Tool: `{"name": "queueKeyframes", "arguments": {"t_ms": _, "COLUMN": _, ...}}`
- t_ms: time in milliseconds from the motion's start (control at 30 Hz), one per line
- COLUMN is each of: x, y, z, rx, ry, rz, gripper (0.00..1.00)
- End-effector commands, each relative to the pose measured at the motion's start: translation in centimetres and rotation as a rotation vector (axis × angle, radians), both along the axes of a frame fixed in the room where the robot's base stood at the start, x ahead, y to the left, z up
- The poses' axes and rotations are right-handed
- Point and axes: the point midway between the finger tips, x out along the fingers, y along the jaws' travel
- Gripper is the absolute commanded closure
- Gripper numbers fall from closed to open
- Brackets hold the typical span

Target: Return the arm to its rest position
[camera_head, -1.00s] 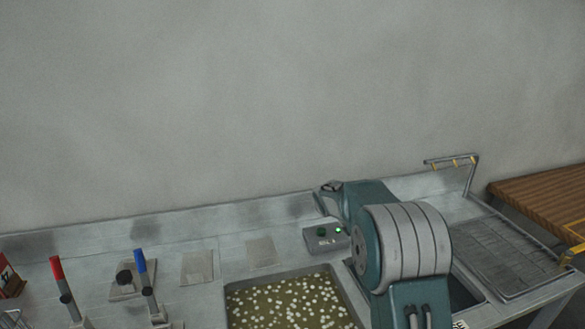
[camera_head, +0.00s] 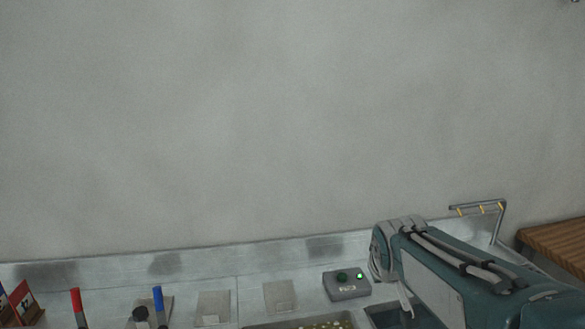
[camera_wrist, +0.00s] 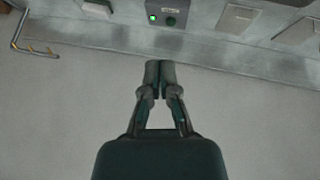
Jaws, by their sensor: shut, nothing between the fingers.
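My gripper (camera_wrist: 160,68) shows in the wrist view with its two fingers together and nothing between them. It points towards the join of the grey wall and the metal counter (camera_wrist: 210,35), with the control box beyond its tips. In the head view my teal arm lies across the right part of the counter, and I cannot make out the fingers there.
A control box (camera_head: 346,284) with a green light stands at the counter's back. A tank of pale pellets (camera_head: 325,324) lies in front. Red-topped (camera_head: 77,306) and blue-topped (camera_head: 158,303) handles stand left. A hooked rail (camera_head: 478,208) and wooden table (camera_head: 555,245) are right.

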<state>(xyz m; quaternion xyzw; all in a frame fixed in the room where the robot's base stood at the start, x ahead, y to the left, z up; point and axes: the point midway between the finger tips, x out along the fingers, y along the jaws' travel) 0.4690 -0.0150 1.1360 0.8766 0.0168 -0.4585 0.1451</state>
Motion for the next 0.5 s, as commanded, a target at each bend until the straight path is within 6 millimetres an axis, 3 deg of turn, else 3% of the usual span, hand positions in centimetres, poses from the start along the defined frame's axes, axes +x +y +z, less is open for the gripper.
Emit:
{"name": "queueKeyframes", "arguments": {"t_ms": 200, "x": -6.8, "y": 0.2, "z": 0.5, "rx": 0.066, "ry": 0.026, "rz": -0.059, "gripper": 1.00}}
{"name": "queueKeyframes", "arguments": {"t_ms": 500, "x": -15.5, "y": 0.8, "z": -0.8, "rx": 0.157, "ry": 0.073, "rz": -0.130, "gripper": 1.00}}
